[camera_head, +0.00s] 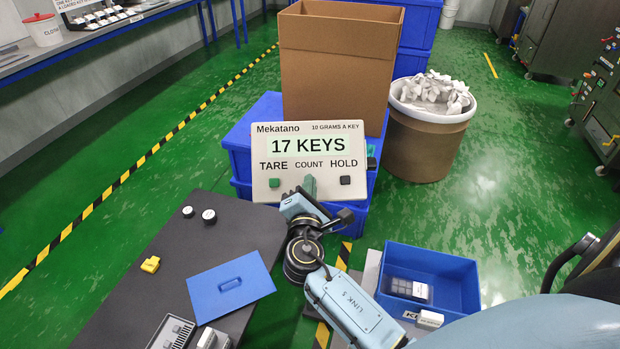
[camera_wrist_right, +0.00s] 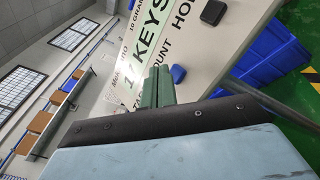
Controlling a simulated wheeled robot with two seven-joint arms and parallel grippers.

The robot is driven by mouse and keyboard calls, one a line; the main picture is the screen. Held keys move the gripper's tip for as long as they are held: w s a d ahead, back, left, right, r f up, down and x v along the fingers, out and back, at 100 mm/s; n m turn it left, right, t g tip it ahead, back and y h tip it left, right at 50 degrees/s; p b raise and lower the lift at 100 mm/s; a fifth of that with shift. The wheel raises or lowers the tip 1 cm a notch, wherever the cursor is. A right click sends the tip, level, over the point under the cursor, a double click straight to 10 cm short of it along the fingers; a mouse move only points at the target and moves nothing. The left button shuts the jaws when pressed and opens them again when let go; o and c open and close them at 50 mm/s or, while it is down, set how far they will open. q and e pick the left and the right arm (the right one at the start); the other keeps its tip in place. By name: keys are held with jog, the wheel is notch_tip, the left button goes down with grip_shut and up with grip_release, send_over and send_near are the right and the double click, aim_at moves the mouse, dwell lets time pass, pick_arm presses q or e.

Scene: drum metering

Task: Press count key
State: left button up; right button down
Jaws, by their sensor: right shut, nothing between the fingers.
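The scale's display panel (camera_head: 306,128) faces me, with "17 KEYS" on its screen and the labels TARE, COUNT and HOLD below. A green key (camera_head: 274,183) sits under TARE and a dark key (camera_head: 346,180) under HOLD. My right gripper (camera_head: 309,186) is shut and empty, its green fingers at the panel's lower middle, below COUNT. My left gripper is out of view.
A cardboard box (camera_head: 334,70) stands on blue crates (camera_head: 240,150) behind the panel. A bin of white scraps (camera_head: 425,140) is to the right. A dark table (camera_head: 215,235) with a blue lid (camera_head: 225,285) lies front left; a blue bin (camera_head: 458,285) is front right.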

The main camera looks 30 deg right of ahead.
dwell(0.3)
jog(key=s+r+p, duration=0.1)
jog(key=s+a+r+p, duration=0.1)
jog(key=s+r+p, duration=0.1)
jog(key=shift+a+r, duration=0.25)
jog(key=shift+a, duration=0.1)
dwell(0.7)
